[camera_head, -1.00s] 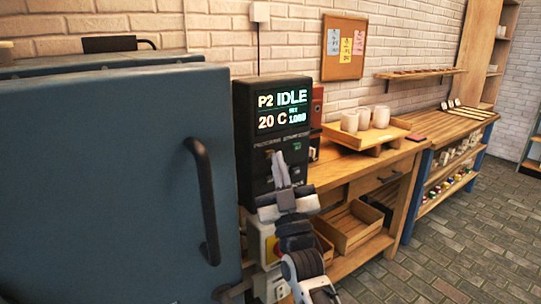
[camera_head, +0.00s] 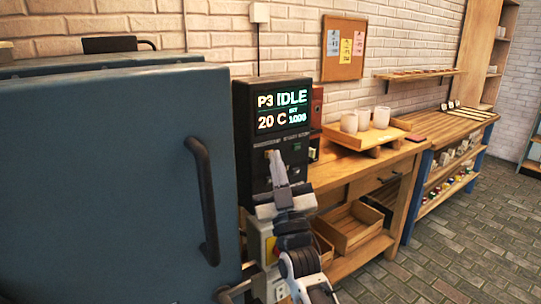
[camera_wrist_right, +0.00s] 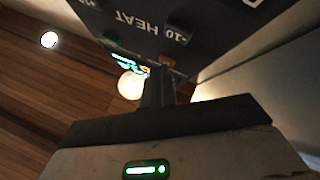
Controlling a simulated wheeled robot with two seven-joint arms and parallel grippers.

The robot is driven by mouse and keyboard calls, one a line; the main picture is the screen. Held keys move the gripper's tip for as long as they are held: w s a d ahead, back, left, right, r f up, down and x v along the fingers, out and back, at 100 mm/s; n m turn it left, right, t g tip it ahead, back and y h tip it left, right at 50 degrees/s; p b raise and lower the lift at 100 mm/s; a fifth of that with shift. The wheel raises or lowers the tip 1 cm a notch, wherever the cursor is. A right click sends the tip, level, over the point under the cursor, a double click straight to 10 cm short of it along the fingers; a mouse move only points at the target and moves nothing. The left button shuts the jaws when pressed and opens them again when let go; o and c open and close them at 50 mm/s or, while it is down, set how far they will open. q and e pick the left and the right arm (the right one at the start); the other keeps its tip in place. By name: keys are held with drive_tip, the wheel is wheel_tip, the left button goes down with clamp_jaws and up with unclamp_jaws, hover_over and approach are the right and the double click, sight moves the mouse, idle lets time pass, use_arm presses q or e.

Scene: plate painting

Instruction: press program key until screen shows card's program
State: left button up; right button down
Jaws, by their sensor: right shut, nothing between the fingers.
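The black controller box (camera_head: 274,150) stands at the right edge of the blue kiln. Its screen (camera_head: 284,108) reads "P3 IDLE", "20 C" and a set value that looks like 1006. My right gripper (camera_head: 271,155) is shut and empty, with its fingertips at the key area below the screen. It hides most of the keys, and I cannot tell if it touches one. In the right wrist view the shut fingers (camera_wrist_right: 158,75) reach to the panel (camera_wrist_right: 140,25), which carries upside-down lettering "HEAT". Several cards (camera_head: 345,46) hang on the cork board; their text is too small to read. My left gripper is not in view.
The blue kiln door (camera_head: 110,180) with its black handle (camera_head: 204,200) fills the left. A wooden bench (camera_head: 360,170) to the right holds a tray with white cups (camera_head: 364,119). A crate (camera_head: 350,228) sits on its lower shelf. The brick floor at the right is clear.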

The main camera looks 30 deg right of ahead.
drive_tip(key=shift+s, duration=0.1)
drive_tip(key=shift+s+p, duration=0.35)
drive_tip(key=shift+s, duration=0.35)
drive_tip(key=s, duration=0.1)
drive_tip(key=s+p, duration=0.1)
drive_tip(key=s, duration=0.3)
drive_tip(key=shift+d+p, duration=0.25)
drive_tip(key=shift+p, duration=0.15)
idle(0.6)
